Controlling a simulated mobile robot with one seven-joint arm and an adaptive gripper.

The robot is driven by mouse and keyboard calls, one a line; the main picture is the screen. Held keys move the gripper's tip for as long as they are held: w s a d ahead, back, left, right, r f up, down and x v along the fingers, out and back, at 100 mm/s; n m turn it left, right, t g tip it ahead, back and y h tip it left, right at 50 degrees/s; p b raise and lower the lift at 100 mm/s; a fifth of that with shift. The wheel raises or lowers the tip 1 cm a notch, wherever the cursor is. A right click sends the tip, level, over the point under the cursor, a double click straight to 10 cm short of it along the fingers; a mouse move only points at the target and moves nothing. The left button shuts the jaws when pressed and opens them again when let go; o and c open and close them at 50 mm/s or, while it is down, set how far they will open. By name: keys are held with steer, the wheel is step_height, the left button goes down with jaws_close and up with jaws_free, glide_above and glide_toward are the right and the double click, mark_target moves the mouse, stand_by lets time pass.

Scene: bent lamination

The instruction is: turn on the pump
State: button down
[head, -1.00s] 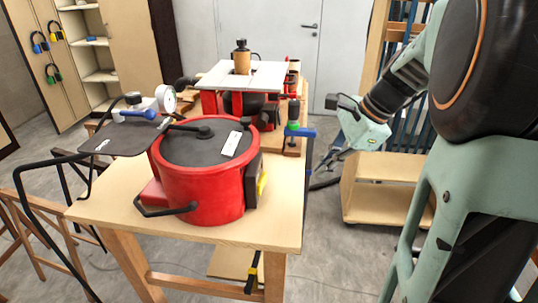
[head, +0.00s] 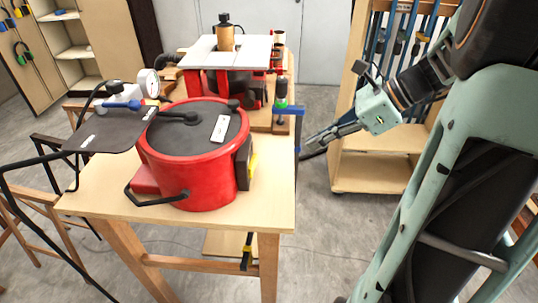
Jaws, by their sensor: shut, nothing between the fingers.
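A red round pot (head: 188,170) with a black lid stands near the front of the wooden table. A white plate or label (head: 220,128) lies on its lid, and a black box with a yellow part (head: 249,168) is on its right side. A round gauge (head: 149,83) and a blue lever (head: 124,104) sit behind and left of it. I cannot tell which of these parts is the pump or its switch. My gripper (head: 306,150) is shut and empty. It points left beside the table's right edge, apart from the pot.
The wooden table (head: 262,205) carries a white-topped red machine (head: 228,52) with a bottle on it, and a green-and-black clamp (head: 281,95) at the right edge. A wooden shelf unit (head: 362,180) stands behind my gripper. A black handle frame is at the left.

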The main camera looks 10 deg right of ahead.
mark_target(257, 163)
steer(key=x, duration=0.9)
steer(key=shift+w+a+f, duration=0.1)
steer(key=shift+a+f, duration=0.1)
steer(key=shift+f, duration=0.05)
steer(key=a, duration=0.1)
steer(key=w+a, duration=0.1)
steer(key=a, duration=0.1)
steer(key=shift+w, duration=0.3)
steer(key=shift+w+a+f, duration=0.1)
steer(key=shift+w+a, duration=0.15)
steer(key=shift+a, duration=0.15)
